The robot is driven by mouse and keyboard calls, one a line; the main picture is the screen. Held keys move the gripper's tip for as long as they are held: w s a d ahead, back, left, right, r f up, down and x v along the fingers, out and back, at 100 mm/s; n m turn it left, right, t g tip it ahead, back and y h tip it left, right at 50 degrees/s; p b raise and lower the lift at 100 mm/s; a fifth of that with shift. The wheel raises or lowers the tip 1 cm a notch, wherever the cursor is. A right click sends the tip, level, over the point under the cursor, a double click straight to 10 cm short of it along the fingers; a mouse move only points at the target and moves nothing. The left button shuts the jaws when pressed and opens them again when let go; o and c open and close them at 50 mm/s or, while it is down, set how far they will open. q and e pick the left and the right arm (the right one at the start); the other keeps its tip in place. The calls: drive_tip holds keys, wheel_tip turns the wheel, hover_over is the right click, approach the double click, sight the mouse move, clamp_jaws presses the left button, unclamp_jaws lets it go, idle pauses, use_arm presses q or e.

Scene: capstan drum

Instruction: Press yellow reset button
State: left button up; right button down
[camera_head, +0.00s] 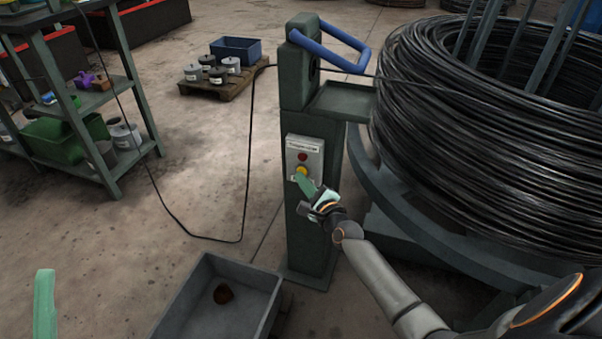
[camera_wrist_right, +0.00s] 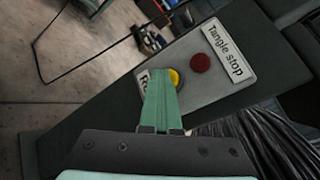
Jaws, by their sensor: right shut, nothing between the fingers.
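The yellow reset button (camera_head: 302,170) sits low on a light grey control panel (camera_head: 316,151) on a dark green post, below a red button (camera_head: 303,156). My right gripper (camera_head: 304,184) is shut and empty, its green fingertips at the lower part of the panel. In the right wrist view, the shut fingers (camera_wrist_right: 158,76) partly cover the yellow button (camera_wrist_right: 175,79) and the label beside it. The red button (camera_wrist_right: 201,63) is clear, next to the label "Tangle stop". I cannot tell whether the fingertips touch the yellow button. A green finger of my left gripper (camera_head: 45,303) shows at the lower left.
A large coil of black wire (camera_head: 480,120) stands right of the post (camera_head: 307,235). A blue bar (camera_head: 330,50) tops the post. A grey bin (camera_head: 170,318) with a brown lump stands in front. A shelf (camera_head: 95,100) is at left.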

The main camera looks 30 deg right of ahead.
drive_tip(key=shift+s, duration=0.1)
drive_tip(key=shift+s+a+p, duration=0.5)
drive_tip(key=shift+s+a, duration=0.05)
drive_tip(key=shift+a, duration=0.15)
drive_tip(key=s+a+p, duration=0.1)
drive_tip(key=a, duration=0.1)
drive_tip(key=s+a+p, duration=0.1)
drive_tip(key=s, duration=0.1)
drive_tip(key=shift+s+a, duration=0.15)
drive_tip(key=shift+a, duration=0.2)
idle(0.6)
